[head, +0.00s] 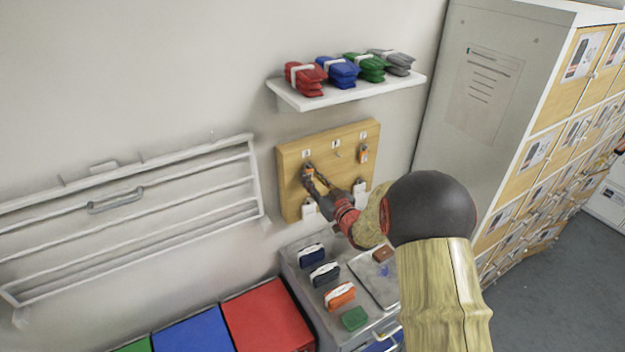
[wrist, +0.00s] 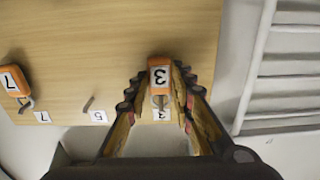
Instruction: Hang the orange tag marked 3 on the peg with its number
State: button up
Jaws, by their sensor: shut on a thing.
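The orange tag marked 3 (wrist: 160,76) is between the fingers of my gripper (wrist: 158,82), which is shut on it. In the head view the tag (head: 308,170) is at the tips of my gripper (head: 311,179), at the upper left of the wooden board (head: 335,178). The label 3 (wrist: 162,115) is on the board right beside the tag's end, and a metal peg (wrist: 157,102) shows there. I cannot tell whether the peg passes through the tag's hole. The wrist view shows the numbers upside down.
An orange tag marked 7 (wrist: 14,81) hangs at its peg; the peg by label 5 (wrist: 98,117) is bare. White tags (head: 360,187) hang low on the board. A shelf (head: 350,92) with folded cloths is above, a white rack (head: 130,205) left, a grey cabinet top (head: 300,262) below.

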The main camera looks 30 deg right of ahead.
jog(key=o, duration=1)
